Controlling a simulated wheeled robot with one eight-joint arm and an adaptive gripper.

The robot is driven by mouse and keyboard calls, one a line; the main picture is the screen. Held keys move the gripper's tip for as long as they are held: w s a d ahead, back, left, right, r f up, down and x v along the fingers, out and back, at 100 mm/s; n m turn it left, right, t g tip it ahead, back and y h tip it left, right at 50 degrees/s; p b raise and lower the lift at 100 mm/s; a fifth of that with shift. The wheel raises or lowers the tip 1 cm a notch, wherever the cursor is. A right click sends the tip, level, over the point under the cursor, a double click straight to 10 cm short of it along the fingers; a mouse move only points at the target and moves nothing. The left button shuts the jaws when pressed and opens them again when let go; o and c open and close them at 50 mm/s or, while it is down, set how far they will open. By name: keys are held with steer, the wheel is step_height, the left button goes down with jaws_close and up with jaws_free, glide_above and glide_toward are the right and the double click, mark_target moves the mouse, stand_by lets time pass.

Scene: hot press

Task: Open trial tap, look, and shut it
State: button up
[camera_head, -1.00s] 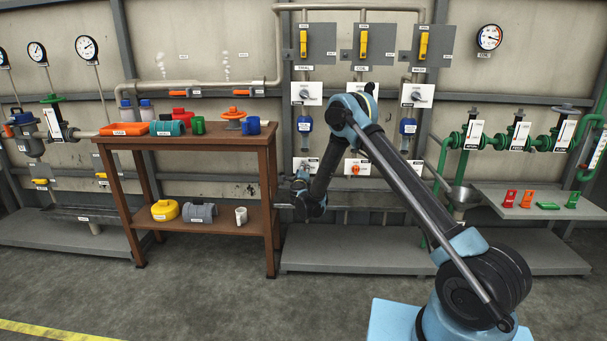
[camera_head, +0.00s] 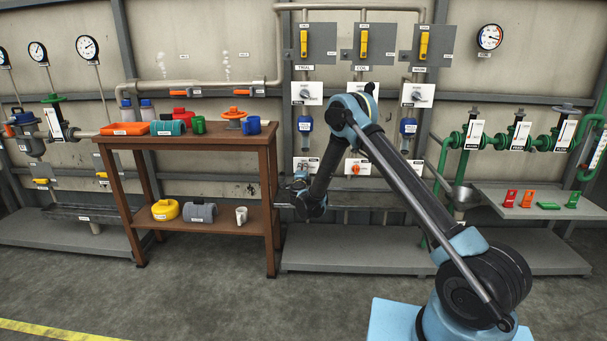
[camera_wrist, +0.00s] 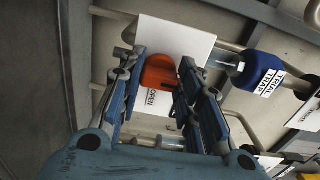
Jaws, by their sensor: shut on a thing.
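The trial tap's orange handle (camera_wrist: 158,74) sits in front of a white plate (camera_wrist: 190,42) in the wrist view. Its "OPEN" mark shows just beside the handle. My gripper (camera_wrist: 165,88) has its two blue-and-black fingers on either side of the handle and is shut on it. In the head view my gripper (camera_head: 301,178) is at the lower white plate (camera_head: 306,164) under the blue trial trap (camera_head: 305,123), and my arm partly covers this spot. The trap (camera_wrist: 264,76), labelled "TRIAL TRAP", is also right of the handle in the wrist view. The tap's outlet cannot be made out clearly.
A similar plate with an orange handle (camera_head: 355,170) is just right of my arm. A wooden shelf (camera_head: 274,200) with coloured parts stands close on the left. Pipes run along the wall behind. A grey platform (camera_head: 355,262) lies below; the floor in front is clear.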

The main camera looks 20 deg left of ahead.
steer(key=shift+s+a+f, duration=0.1)
steer(key=shift+s+a, duration=0.05)
steer(key=o, duration=0.9)
steer(key=shift+o, duration=0.7)
steer(key=v, duration=1.1)
steer(key=shift+s, duration=0.4)
